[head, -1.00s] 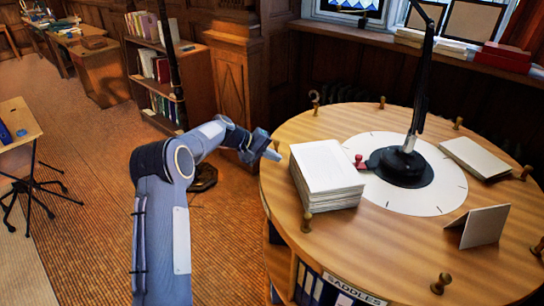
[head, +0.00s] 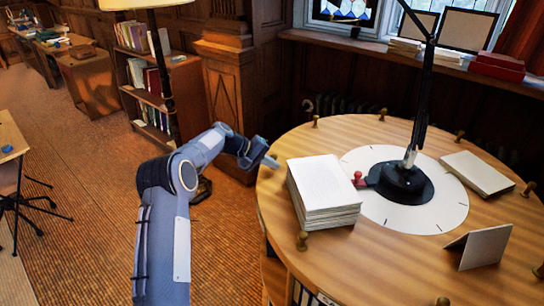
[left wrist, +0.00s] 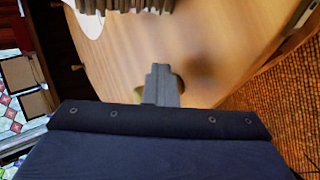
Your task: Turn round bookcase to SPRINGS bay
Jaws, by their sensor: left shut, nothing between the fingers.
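The round bookcase (head: 390,262) fills the right of the head view. Several brass pegs stand around the rim of its wooden top, one of them the near-left peg (head: 302,240). Its side bays are mostly below the picture, and I can read no SPRINGS label. My left gripper (head: 270,160) is shut and empty at the left rim. In the left wrist view, its finger (left wrist: 161,85) overlaps a yellowish knob (left wrist: 178,84) by the rim; I cannot tell whether they touch. My right gripper is out of view.
A paper stack (head: 323,188), a black lamp base (head: 402,183) on a white dial (head: 440,215), a flat pad (head: 477,174) and a folded card (head: 481,246) are on top. A low bookshelf (head: 188,92) and a floor lamp (head: 150,3) stand behind my left arm.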

